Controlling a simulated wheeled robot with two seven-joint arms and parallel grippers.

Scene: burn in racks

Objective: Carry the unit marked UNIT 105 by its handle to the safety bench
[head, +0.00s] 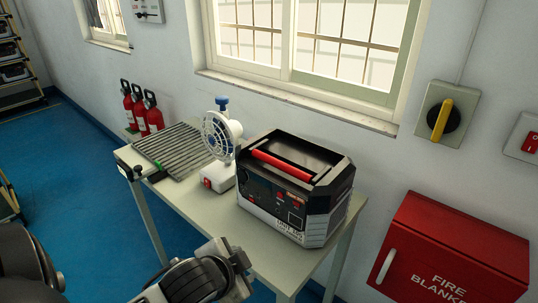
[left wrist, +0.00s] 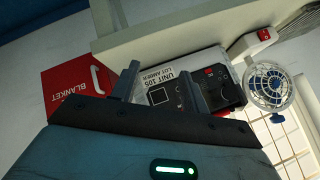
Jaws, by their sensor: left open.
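The unit marked UNIT 105 (head: 290,195) is a black and grey box with a red handle (head: 282,166) along its top. It stands upright on a pale bench (head: 260,257). In the left wrist view the front of the unit (left wrist: 166,92) appears rotated, with its UNIT 105 label readable. My left gripper (head: 228,262) is at the front edge of the bench, below and in front of the unit. Its two fingers (left wrist: 158,78) are apart with nothing between them, away from the handle. My right gripper is not in view.
A white fan (head: 219,136) on a base with a red switch stands left of the unit. A grey slatted rack (head: 172,150) and several red extinguishers (head: 140,108) are farther left. A red fire blanket box (head: 455,250) is on the wall at right. Blue floor is open at left.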

